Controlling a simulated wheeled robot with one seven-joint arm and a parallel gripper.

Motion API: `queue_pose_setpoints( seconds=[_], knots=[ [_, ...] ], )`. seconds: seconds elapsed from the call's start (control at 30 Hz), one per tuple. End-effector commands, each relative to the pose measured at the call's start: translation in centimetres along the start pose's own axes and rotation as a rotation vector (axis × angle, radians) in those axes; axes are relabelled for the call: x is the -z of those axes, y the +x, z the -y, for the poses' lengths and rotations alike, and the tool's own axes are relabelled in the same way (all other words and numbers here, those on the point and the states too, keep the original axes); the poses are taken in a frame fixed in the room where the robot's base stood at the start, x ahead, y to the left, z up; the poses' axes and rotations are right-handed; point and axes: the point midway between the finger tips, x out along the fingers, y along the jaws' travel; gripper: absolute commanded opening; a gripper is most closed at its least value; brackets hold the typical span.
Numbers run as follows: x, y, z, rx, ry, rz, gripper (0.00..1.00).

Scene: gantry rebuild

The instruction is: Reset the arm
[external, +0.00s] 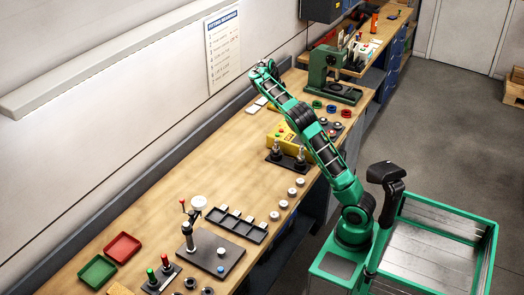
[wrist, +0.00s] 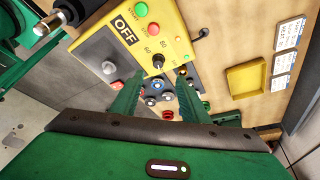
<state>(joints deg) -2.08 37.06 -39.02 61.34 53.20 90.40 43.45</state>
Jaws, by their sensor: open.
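My green arm (external: 308,122) rises from its base at the lower right and reaches up and left over the workbench. My gripper (external: 263,72) is at the far end of the arm, above the back part of the bench near the wall. In the wrist view my gripper (wrist: 160,88) shows two green fingers spread apart with nothing held between them. Beyond the fingers is a yellow control box (wrist: 112,48) with an OFF label, buttons and a dial. The same yellow box (external: 281,136) stands on the bench, partly behind my arm.
A green press (external: 322,72) stands beyond the arm. Rings (external: 331,108), round grey parts (external: 284,204), a slotted dark rack (external: 237,224), a post on a dark plate (external: 208,245), and red (external: 122,247) and green (external: 97,272) trays occupy the bench. The wrist view shows a yellow tray (wrist: 246,78).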

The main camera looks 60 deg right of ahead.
Motion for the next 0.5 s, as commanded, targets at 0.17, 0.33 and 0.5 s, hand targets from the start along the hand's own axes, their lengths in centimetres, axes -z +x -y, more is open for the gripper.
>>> queue_pose_setpoints(
  seconds=[0.17,0.33,0.5],
  knots=[
    [0.0,0.0,0.0,0.0,0.0,0.0,0.41],
    [0.7,0.2,-0.6,-0.008,-0.021,0.008,0.41],
    [3.7,1.2,-3.5,-0.037,-0.141,0.049,0.41]
  ],
)
